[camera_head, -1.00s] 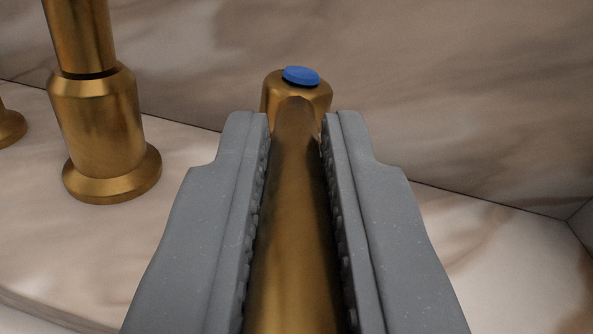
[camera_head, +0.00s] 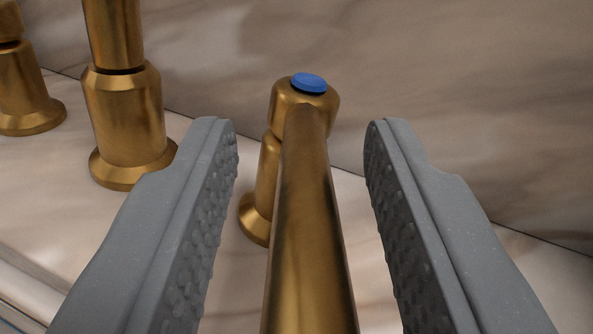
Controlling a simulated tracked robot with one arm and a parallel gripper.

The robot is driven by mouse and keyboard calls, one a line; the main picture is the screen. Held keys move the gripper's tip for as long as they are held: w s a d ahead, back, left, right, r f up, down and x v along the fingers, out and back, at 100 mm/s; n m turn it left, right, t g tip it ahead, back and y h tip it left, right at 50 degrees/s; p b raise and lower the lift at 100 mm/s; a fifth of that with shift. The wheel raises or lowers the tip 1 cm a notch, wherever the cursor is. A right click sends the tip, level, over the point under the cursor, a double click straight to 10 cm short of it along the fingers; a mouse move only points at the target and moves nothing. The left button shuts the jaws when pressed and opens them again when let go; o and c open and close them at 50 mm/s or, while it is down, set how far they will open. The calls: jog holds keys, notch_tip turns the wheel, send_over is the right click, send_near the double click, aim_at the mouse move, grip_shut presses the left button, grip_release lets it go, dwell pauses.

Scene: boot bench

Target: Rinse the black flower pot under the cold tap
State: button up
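The cold tap (camera_head: 305,100) is a brass handle with a blue cap on top, standing on the marble ledge. Its long brass lever (camera_head: 307,230) points toward the camera. My gripper (camera_head: 302,130) is open, with one grey studded finger on each side of the lever. Gaps show between the lever and both fingers. The brass spout base (camera_head: 126,110) stands to the left of the tap. The black flower pot is not in view, and no water shows.
Another brass fitting (camera_head: 25,85) stands at the far left. A marble wall (camera_head: 430,70) rises close behind the fittings. The pale marble ledge (camera_head: 60,210) is bare at the front left, and its right part is mostly hidden by my finger.

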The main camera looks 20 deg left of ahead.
jog(key=shift+s+d, duration=0.35)
jog(key=shift+s, duration=0.1)
jog(key=p+v, duration=0.2)
jog(key=v, duration=1)
jog(key=shift+s, duration=0.35)
jog(key=shift+d+f, duration=0.1)
